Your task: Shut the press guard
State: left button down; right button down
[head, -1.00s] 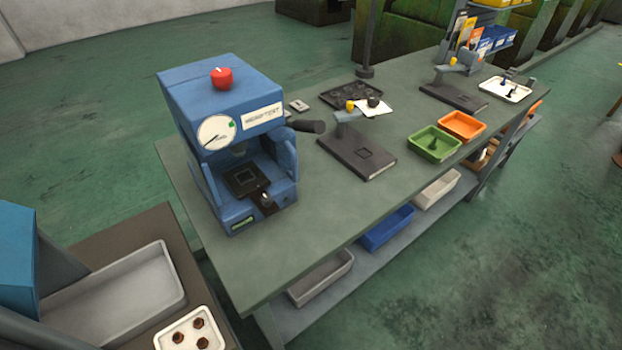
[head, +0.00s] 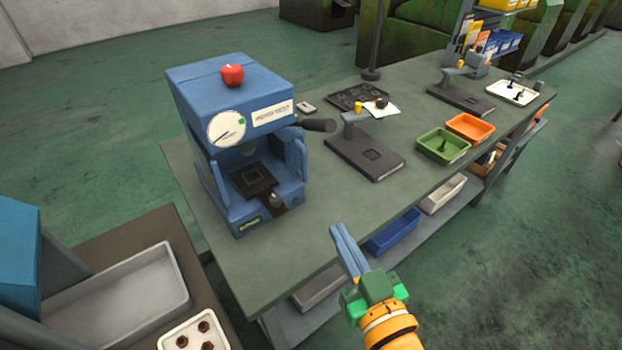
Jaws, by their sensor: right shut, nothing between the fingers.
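The blue press (head: 235,110) stands at the left end of the green bench, with a red knob on top and a round gauge on its front. Its front opening is uncovered and shows a dark plate (head: 252,180) inside. I cannot clearly tell which part is the guard; a blue side piece (head: 295,158) stands at the right of the opening. A dark handle (head: 318,125) sticks out to the right. My right gripper (head: 345,238) is shut and empty, in front of the bench's near edge, right of and apart from the press. My left gripper is out of view.
Right of the press are a dark stand (head: 365,155), a green tray (head: 443,145) and an orange tray (head: 470,128). A blue bin (head: 393,232) sits on the shelf below. A grey tray (head: 120,300) lies at the lower left. The bench top before the press is clear.

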send_near(307, 168)
jog(key=x, duration=0.5)
jog(key=shift+w+a, duration=0.2)
jog(key=shift+w, duration=0.1)
jog(key=shift+w+a+f, duration=0.2)
jog(key=shift+w, duration=0.35)
jog(key=shift+x, duration=0.9)
jog(key=shift+d+r, duration=0.2)
jog(key=shift+d, duration=0.05)
